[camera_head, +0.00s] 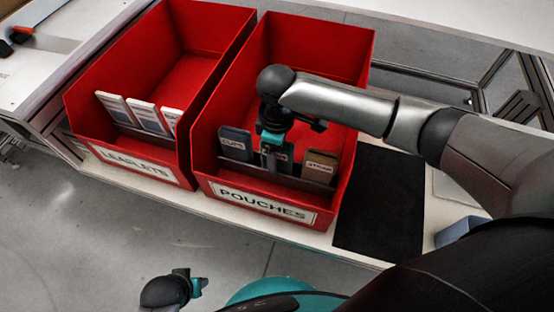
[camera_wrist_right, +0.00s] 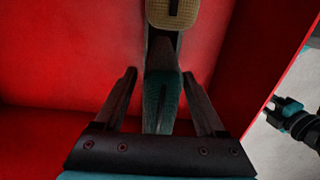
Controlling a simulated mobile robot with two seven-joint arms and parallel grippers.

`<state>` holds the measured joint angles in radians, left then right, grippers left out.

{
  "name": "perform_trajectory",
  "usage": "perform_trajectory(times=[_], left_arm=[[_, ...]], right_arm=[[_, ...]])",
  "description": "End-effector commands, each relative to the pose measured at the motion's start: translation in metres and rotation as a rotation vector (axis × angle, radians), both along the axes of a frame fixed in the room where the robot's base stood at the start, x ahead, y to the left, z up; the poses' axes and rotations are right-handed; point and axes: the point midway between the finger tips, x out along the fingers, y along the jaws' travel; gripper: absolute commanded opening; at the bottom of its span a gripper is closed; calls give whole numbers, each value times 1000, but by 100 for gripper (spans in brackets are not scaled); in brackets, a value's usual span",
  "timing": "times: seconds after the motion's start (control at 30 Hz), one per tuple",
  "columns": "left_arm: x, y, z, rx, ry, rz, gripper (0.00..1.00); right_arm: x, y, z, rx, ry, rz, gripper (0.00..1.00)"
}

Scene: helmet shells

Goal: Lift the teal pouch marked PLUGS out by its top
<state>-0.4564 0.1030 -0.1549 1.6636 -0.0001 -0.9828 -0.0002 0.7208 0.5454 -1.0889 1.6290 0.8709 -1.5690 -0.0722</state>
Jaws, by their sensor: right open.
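The teal pouch (camera_head: 284,158) stands upright in the middle of a row at the front of the red POUCHES bin (camera_head: 210,165). My right gripper (camera_head: 274,143) reaches down into the bin over it and hides part of it and its marking. In the right wrist view, my right gripper (camera_wrist_right: 160,78) is open, with one finger on each side of the teal pouch (camera_wrist_right: 163,98). Gaps show between the fingers and the pouch. My left gripper (camera_head: 196,284) is low in the head view, outside the bins, its jaws too small to judge.
A blue-grey pouch (camera_head: 236,143) stands left of the teal one and a brown pouch (camera_head: 320,166) right of it. The red LEAFLETS bin (camera_head: 85,125) with white leaflets (camera_head: 146,115) is at left. A bare black mat (camera_head: 380,205) lies at right.

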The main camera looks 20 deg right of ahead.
Motion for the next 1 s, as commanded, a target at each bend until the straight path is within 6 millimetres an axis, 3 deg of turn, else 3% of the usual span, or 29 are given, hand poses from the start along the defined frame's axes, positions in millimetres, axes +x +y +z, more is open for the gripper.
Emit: perform_trajectory(times=[0.17,0.8,1.0], left_arm=[[0,0,0,0,0,0,50],[0,0,0,0,0,1,50],[0,0,0,0,0,1,50]], right_arm=[[0,0,0,0,0,0,72],[0,0,0,0,0,0,0],[0,0,0,0,0,0,0]])
